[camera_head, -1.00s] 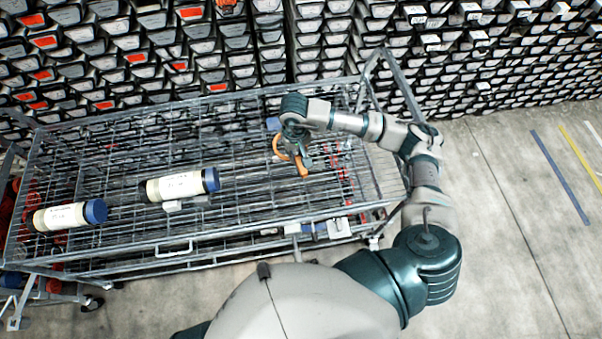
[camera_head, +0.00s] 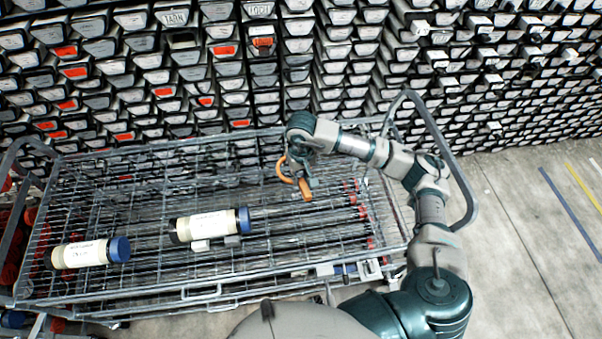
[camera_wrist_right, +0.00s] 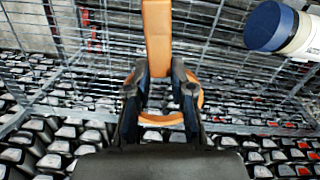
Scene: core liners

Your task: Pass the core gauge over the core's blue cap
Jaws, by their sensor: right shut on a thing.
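An orange core gauge, a ring with a handle (camera_head: 306,189), hangs in my right gripper (camera_head: 305,176) above the right half of the wire cart. In the right wrist view the gripper (camera_wrist_right: 160,88) is shut on the gauge, with the handle (camera_wrist_right: 157,35) beyond the fingers and part of the ring (camera_wrist_right: 165,119) below. A cream core (camera_head: 207,225) with a blue cap (camera_head: 244,220) lies on small grey supports, left of the gauge and apart from it. A capped core also shows at the wrist view's upper right (camera_wrist_right: 303,38), its blue cap (camera_wrist_right: 265,25) facing left. My left gripper is out of view.
A second cream core (camera_head: 85,254) with a blue cap (camera_head: 120,249) lies at the cart's left. The wire cart (camera_head: 150,290) has raised end rails. Racks of core trays (camera_head: 330,70) stand behind. The cart top between the core and gauge is clear.

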